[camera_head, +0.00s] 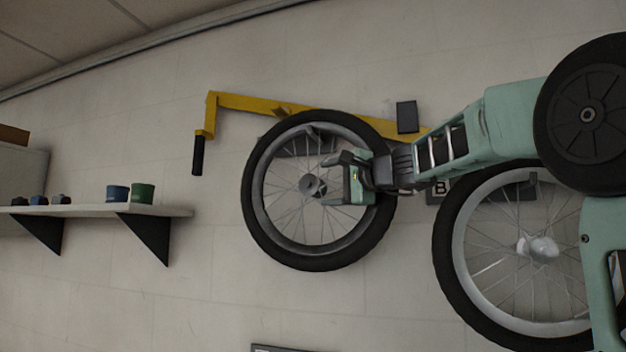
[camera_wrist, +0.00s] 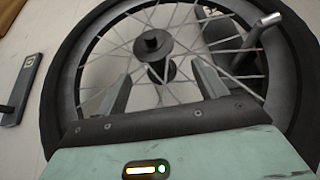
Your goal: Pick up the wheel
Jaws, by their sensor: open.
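A spoked wheel with a black tyre (camera_head: 262,235) hangs against the pale wall near the middle of the head view. It fills most of the wrist view, its hub (camera_wrist: 153,45) just beyond my fingers and its tyre (camera_wrist: 58,95) at the left. My gripper (camera_head: 335,181) is in front of the wheel, its fingertips close to the hub. In the wrist view my gripper (camera_wrist: 163,85) shows two fingers spread apart with a gap between them, pointing at the hub on either side. The fingers do not hold the hub. Whether they touch any spokes I cannot tell.
A second spoked wheel (camera_head: 445,265) hangs at the right, partly behind my arm. A yellow bracket (camera_head: 245,103) with a black grip runs above and behind the first wheel. A shelf (camera_head: 95,210) with small pots stands at the left. The wall below the first wheel is mostly clear.

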